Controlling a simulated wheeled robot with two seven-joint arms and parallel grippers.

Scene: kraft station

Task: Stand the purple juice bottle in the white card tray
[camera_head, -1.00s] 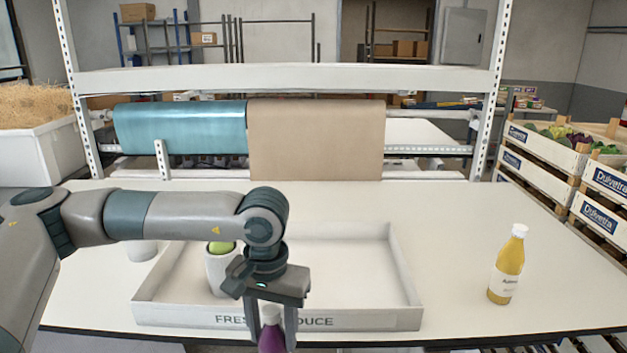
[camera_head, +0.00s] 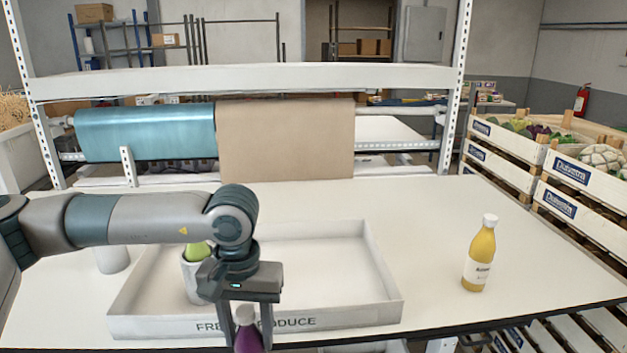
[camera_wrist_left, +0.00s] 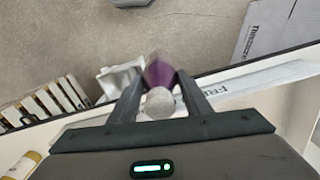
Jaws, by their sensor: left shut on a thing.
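The purple juice bottle (camera_head: 248,339) has a white cap and hangs in my left gripper (camera_head: 247,318), which is shut on it near the cap. In the head view the bottle is in front of the tray's front wall, and its lower part is cut off by the picture's edge. The left wrist view also shows the purple bottle (camera_wrist_left: 159,73) between the fingers, beyond the table's front edge. The white card tray (camera_head: 345,317), with printing on its front, lies on the table. In its left part stands a white cup (camera_head: 193,283) with a green thing inside. My right gripper is not seen.
A yellow juice bottle (camera_head: 480,256) stands upright on the table right of the tray. Another white container (camera_head: 112,260) stands left of the tray, partly behind my arm. The tray's middle and right are empty. Produce crates (camera_head: 562,204) stand at the right.

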